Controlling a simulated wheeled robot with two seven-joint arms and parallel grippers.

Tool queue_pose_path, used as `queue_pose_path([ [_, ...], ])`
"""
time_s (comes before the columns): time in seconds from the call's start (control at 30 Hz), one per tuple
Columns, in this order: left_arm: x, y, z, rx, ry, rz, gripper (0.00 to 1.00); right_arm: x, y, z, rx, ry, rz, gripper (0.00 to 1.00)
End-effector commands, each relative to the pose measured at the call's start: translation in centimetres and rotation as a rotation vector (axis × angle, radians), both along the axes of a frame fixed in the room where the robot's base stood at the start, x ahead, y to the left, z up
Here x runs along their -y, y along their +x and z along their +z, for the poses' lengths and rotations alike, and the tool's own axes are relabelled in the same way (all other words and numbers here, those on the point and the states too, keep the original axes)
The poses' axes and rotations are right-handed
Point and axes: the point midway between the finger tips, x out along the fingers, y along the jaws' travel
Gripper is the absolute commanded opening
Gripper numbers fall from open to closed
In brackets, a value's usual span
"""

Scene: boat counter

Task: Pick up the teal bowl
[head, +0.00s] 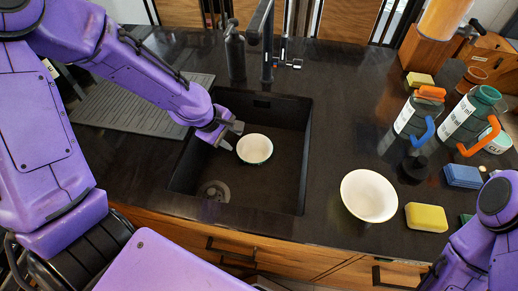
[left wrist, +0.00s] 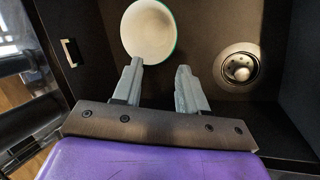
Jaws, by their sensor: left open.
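The teal bowl (head: 254,149) is in the black sink basin. It has a cream inside and a thin teal rim, and in the left wrist view (left wrist: 150,30) it lies just beyond the fingers, in line with the left one. My left gripper (head: 231,137) reaches into the sink from the left, with its fingers beside the bowl's left edge. In the left wrist view its two grey fingers (left wrist: 157,84) are apart with nothing between them. Whether a finger touches the rim I cannot tell. My right arm shows at the lower right, but its gripper is out of view.
The sink (head: 308,150) has steep walls and a drain (head: 213,191). A larger cream bowl (head: 369,196) and a yellow sponge (head: 426,217) stand right of it. A faucet (head: 266,40) rises behind. Bottles (head: 412,118) and a blue sponge (head: 463,176) crowd the right side.

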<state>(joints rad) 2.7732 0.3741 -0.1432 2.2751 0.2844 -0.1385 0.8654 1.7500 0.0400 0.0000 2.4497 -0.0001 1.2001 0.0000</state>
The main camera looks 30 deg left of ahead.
Motion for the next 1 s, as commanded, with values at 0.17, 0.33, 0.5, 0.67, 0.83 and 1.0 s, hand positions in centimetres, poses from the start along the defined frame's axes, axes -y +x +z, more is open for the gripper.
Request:
queue_pose_path([
  [0.17, 0.1, 0.0, -3.1, 0.0, 0.0, -0.002, 0.42, 0.0, 0.0, -3.1, -0.001, 0.001, 0.0, 0.0],
  [0.33, 0.1, 0.1, -5.2, 0.0, 0.0, -0.003, 0.42, 0.0, -0.1, -5.2, -0.001, 0.001, 0.0, 0.0],
  [0.5, 0.2, 0.1, -6.6, -0.002, 0.0, -0.002, 0.42, 0.0, -0.1, -6.3, 0.0, 0.0, 0.0, 0.0],
  [0.67, 0.7, 1.1, -9.2, -0.004, -0.001, -0.001, 0.42, 0.0, -0.1, -6.6, 0.0, 0.0, 0.0, 0.0],
  [0.83, 1.1, 1.9, -11.0, -0.002, -0.001, 0.001, 0.42, 0.0, 0.0, -6.8, 0.0, 0.0, 0.0, 0.0],
  [1.0, 1.4, 2.5, -13.8, -0.004, -0.001, 0.001, 0.42, 0.0, 0.0, -6.7, 0.0, 0.0, 0.0, 0.0],
])
